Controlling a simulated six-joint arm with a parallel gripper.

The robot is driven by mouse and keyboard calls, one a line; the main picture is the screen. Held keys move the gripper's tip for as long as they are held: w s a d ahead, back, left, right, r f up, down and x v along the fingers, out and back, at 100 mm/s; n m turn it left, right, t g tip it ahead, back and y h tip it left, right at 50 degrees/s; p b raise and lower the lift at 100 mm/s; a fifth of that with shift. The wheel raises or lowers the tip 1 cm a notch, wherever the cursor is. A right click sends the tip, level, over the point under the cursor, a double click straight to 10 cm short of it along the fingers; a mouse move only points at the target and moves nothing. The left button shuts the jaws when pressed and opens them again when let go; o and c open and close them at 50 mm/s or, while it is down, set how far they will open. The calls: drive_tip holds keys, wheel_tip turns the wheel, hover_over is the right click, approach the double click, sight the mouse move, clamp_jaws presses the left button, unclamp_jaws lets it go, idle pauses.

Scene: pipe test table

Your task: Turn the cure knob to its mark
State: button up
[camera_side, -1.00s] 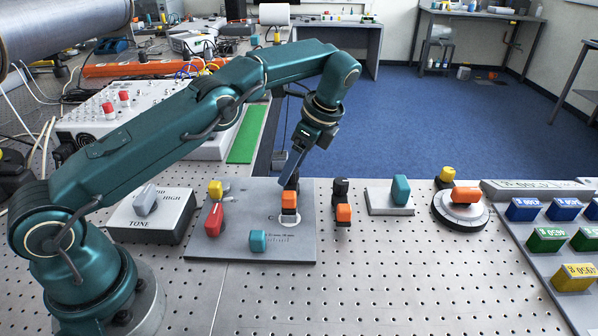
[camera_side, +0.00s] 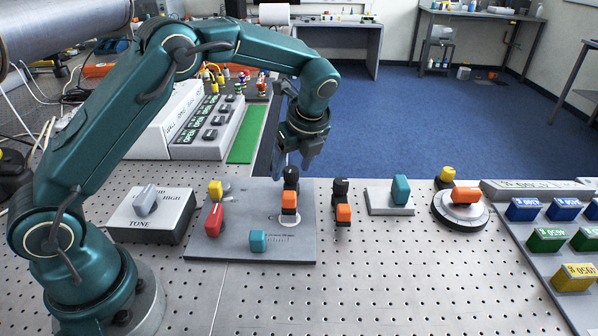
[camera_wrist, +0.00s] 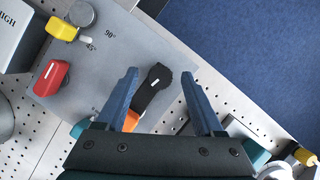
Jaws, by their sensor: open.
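No cure label is readable, so I cannot tell which knob is the cure knob. On a grey plate (camera_side: 210,250) stand a black handle (camera_side: 290,175) and an orange block (camera_side: 288,201) over a pale disc, a red knob (camera_side: 214,220), a yellow knob (camera_side: 215,188) and a teal knob (camera_side: 258,240). My gripper (camera_side: 293,166) is above the black handle. In the wrist view the open fingers (camera_wrist: 160,73) stand either side of the black handle (camera_wrist: 152,90); the orange block (camera_wrist: 130,121) is partly hidden. "45°" and "90°" are printed on the plate.
A TONE box (camera_side: 150,215) stands left. To the right are another black-and-orange pair (camera_side: 342,213), a teal knob on a block (camera_side: 400,190) and an orange-topped round dial (camera_side: 466,196). A panel of coloured blocks (camera_side: 546,240) is far right. The front table is clear.

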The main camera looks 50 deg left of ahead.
drive_tip(key=m+t, duration=0.1)
drive_tip(key=m, duration=0.2)
drive_tip(key=m+t+h, duration=0.1)
drive_tip(key=m, duration=0.2)
drive_tip(key=shift+s+a+m, duration=0.15)
drive_tip(key=shift+s+m, duration=0.05)
drive_tip(key=shift+m, duration=0.2)
drive_tip(key=s+d+r+n+t, duration=0.1)
drive_tip(key=s+r+n, duration=0.1)
drive_tip(key=s+r, duration=0.35)
drive_tip(key=s+d+r+n+t, duration=0.1)
drive_tip(key=s+r+n+t, duration=0.1)
drive_tip(key=r, duration=0.6)
drive_tip(key=s+d+f+n+h, duration=0.1)
drive_tip(key=s+d+n, duration=0.1)
drive_tip(key=s+n, duration=0.4)
drive_tip(key=s+d+n+h, duration=0.1)
drive_tip(key=s+n, duration=0.6)
drive_tip(key=n, duration=0.9)
drive_tip(key=shift+d+f+h, duration=0.35)
drive_tip(key=shift+h, duration=0.25)
drive_tip(key=shift+s, duration=0.1)
